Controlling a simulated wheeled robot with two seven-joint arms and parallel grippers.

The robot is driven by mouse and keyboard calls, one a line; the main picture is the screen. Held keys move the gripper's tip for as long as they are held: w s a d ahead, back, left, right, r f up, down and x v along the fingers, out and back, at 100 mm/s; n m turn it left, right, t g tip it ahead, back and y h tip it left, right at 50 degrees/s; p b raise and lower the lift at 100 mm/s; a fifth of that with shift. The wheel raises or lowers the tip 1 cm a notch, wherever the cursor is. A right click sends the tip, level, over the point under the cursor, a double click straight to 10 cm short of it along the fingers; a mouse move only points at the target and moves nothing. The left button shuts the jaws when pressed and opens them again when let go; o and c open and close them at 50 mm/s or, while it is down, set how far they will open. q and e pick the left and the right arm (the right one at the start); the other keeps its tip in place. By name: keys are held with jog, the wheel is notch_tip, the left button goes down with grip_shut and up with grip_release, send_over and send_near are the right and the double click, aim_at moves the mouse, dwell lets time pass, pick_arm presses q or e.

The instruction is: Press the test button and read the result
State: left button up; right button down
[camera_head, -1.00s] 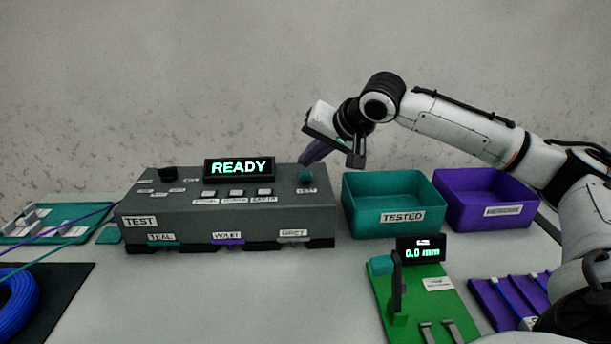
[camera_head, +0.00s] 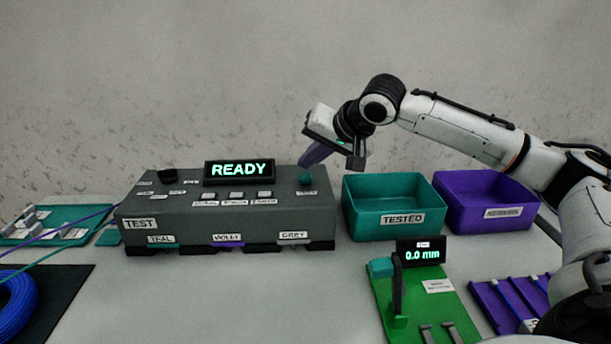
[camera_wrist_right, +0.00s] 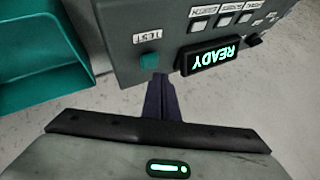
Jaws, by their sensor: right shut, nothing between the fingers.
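The grey test box (camera_head: 228,216) stands on the table in the head view, with a display (camera_head: 239,170) lit "READY". The teal test button (camera_head: 305,178) is at the right end of its top, and it also shows in the right wrist view (camera_wrist_right: 149,62) beside a "TEST" label. My right gripper (camera_head: 303,164) is shut and empty, its dark purple fingers pointing down toward the back right of the box. In the wrist view its fingertips (camera_wrist_right: 158,84) appear close to the button; I cannot tell whether they touch it. My left gripper is not in view.
A teal bin (camera_head: 388,225) labelled "TESTED" and a purple bin (camera_head: 484,215) stand right of the box. A green gauge (camera_head: 418,300) reading "0.0 mm" is in front. A blue cable coil (camera_head: 17,304) lies at left. Bare table lies before the box.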

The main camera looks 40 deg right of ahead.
jog(key=shift+f, duration=0.1)
dwell(0.7)
jog(key=shift+f, duration=0.3)
jog(key=shift+f, duration=0.35)
dwell(0.5)
jog(key=shift+f+b, duration=0.3)
jog(key=shift+b, duration=0.05)
dwell(0.3)
jog(key=shift+r, duration=0.1)
jog(key=shift+r+p, duration=0.85)
jog(key=shift+p, duration=0.2)
